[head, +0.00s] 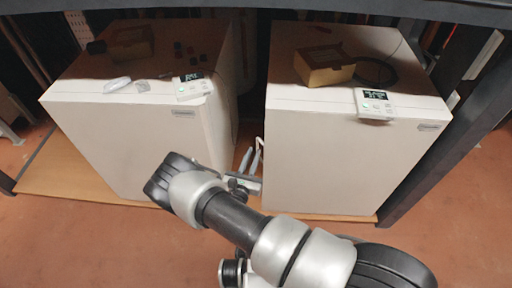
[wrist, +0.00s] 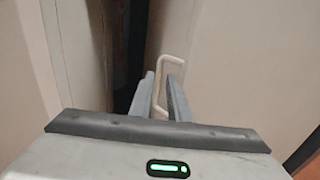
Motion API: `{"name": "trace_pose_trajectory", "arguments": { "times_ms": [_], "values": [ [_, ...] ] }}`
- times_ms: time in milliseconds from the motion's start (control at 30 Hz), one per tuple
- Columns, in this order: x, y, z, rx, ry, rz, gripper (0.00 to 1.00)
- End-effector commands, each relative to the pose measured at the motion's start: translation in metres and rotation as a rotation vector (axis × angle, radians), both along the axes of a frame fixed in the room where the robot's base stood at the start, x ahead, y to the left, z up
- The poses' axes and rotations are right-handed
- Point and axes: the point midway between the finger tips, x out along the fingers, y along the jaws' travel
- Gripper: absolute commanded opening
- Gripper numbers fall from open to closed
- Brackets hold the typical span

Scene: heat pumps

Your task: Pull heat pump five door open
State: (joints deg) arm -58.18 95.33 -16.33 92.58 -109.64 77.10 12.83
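Two white, box-shaped heat pumps stand side by side, the left one (head: 130,145) and the right one (head: 330,150). I cannot read a number on either. A pale loop handle (wrist: 172,60) stands on a light panel (wrist: 235,60) in the wrist view; it also shows in the head view (head: 258,148), beside the right pump's left edge. My gripper (wrist: 161,80) has its two grey fingers slightly apart, with one bar of the handle between them. A narrow gap seems to remain, and firm contact is not visible. In the head view my gripper (head: 247,165) is between the pumps, partly hidden by my arm.
Control panels with small screens sit on the left pump (head: 192,87) and right pump (head: 375,103). A cardboard box (head: 325,67) lies on the right pump. A dark rack post (head: 425,160) stands at the right. Orange floor (head: 70,240) is clear in front.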

Motion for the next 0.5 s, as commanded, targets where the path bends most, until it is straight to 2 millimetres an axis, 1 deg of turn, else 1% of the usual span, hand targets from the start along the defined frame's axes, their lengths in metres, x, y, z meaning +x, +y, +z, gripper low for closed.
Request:
{"name": "trace_pose_trajectory", "arguments": {
  "times_ms": [33,200,333,500],
  "values": [
    [0.011,-0.003,-0.002,0.003,-0.002,-0.002,0.16],
    [0.036,-0.008,-0.001,0.003,-0.002,-0.002,0.16],
    [0.046,-0.011,0.000,0.002,-0.001,-0.001,0.16],
    [0.050,-0.011,0.000,0.001,0.000,0.000,0.16]
  ]
}}
